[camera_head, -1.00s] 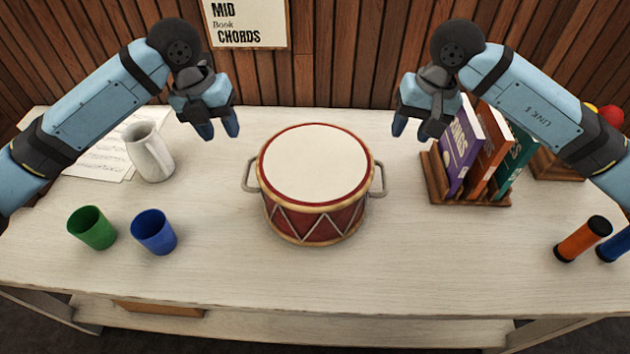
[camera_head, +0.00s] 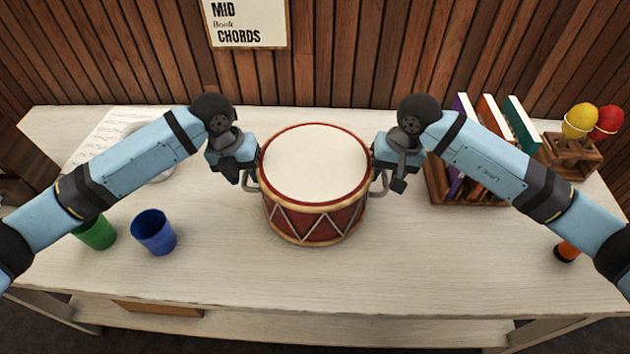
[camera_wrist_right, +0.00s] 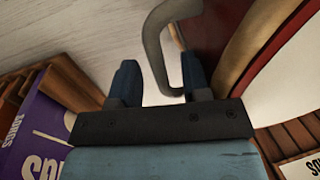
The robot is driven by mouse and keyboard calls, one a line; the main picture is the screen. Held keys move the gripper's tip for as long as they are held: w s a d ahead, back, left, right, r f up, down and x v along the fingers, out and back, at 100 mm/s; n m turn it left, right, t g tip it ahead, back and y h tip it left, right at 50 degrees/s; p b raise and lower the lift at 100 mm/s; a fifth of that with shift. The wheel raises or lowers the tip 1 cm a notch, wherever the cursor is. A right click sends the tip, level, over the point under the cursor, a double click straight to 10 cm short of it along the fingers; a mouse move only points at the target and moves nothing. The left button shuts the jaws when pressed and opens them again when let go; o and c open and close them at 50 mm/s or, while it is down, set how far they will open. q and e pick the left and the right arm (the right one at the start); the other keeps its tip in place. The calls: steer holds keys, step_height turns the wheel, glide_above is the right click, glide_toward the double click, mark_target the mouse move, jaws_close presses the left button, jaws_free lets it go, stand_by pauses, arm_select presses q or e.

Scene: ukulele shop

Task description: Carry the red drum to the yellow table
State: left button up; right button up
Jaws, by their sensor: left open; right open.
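The red drum (camera_head: 316,210) with a white top and a metal handle on each side stands upright on a pale wooden table (camera_head: 330,285). My left gripper (camera_head: 243,182) is open at the drum's left handle (camera_head: 250,181), partly covering it. My right gripper (camera_head: 393,184) is open at the right handle (camera_head: 381,184). In the right wrist view, the fingers of my right gripper (camera_wrist_right: 160,85) are apart and the grey handle (camera_wrist_right: 157,45) passes between them. No yellow table is in view.
A blue cup (camera_head: 154,233) and a green cup (camera_head: 97,233) stand below my left arm. A book rack (camera_head: 470,199) stands right of the drum, partly behind my right arm. A holder with mallets (camera_head: 570,155) is at the far right. The table front is clear.

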arm_select(q)
jaws_close()
arm_select(e)
jaws_close()
steer(key=shift+d, duration=0.1)
stand_by(1.1)
